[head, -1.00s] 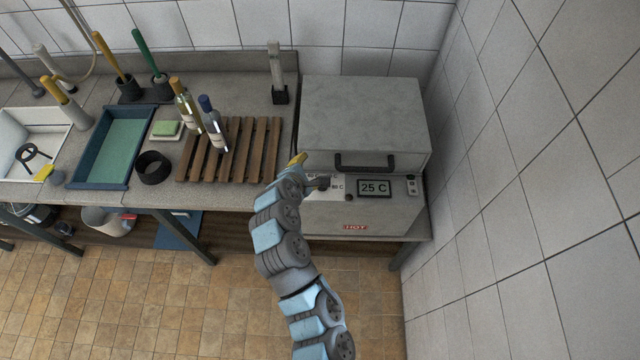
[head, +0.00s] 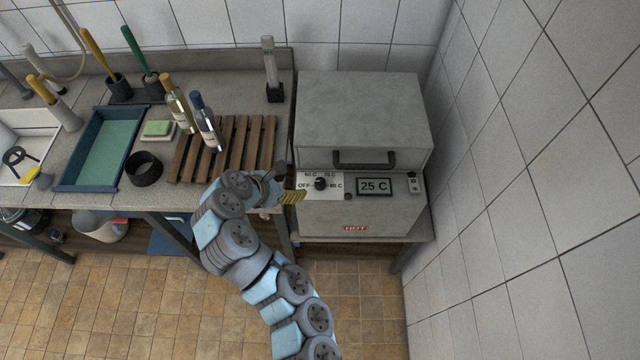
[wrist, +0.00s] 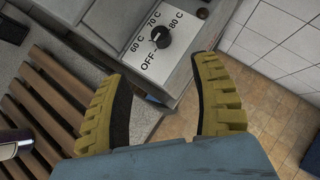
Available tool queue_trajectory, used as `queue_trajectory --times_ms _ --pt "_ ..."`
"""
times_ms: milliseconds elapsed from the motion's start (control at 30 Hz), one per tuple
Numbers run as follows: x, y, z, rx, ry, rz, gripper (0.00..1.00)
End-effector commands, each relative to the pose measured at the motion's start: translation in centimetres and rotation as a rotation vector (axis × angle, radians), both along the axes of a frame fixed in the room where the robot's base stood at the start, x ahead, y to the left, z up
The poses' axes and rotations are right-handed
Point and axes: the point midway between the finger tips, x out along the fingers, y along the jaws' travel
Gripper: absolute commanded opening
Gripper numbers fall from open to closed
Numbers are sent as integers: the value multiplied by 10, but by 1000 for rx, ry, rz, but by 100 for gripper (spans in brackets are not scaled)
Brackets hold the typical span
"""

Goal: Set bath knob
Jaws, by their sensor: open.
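The bath knob (head: 320,184) is a small black dial on a white plate marked OFF, 60 C, 70 C and 80 C. It sits on the front panel of the grey bath unit (head: 362,115). The display (head: 375,187) reads 25 C. In the wrist view the knob (wrist: 161,38) shows beyond the fingertips, with a small pale mark on its upper left side; its exact setting is hard to read. My gripper (head: 292,196) is just left of the dial plate, apart from the knob. Its yellow ribbed fingers (wrist: 163,75) are open and empty.
A wooden slatted rack (head: 232,150) with bottles (head: 207,125) stands left of the unit. A tiled wall (head: 510,190) is close on the right. The unit's lid handle (head: 364,160) juts out above the panel. Floor in front is clear.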

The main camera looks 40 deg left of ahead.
Motion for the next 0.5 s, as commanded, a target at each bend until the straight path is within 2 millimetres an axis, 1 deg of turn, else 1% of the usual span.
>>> queue_trajectory --times_ms 33,167,333,400,500 --pt "3 0 -8 2 0 -2 63" --pt "11 -1 -16 1 0 -2 63" --pt "30 -2 -36 -1 2 -5 63" --pt "35 -2 -36 -1 2 -2 63" --pt "45 -3 -45 -2 2 -4 63"
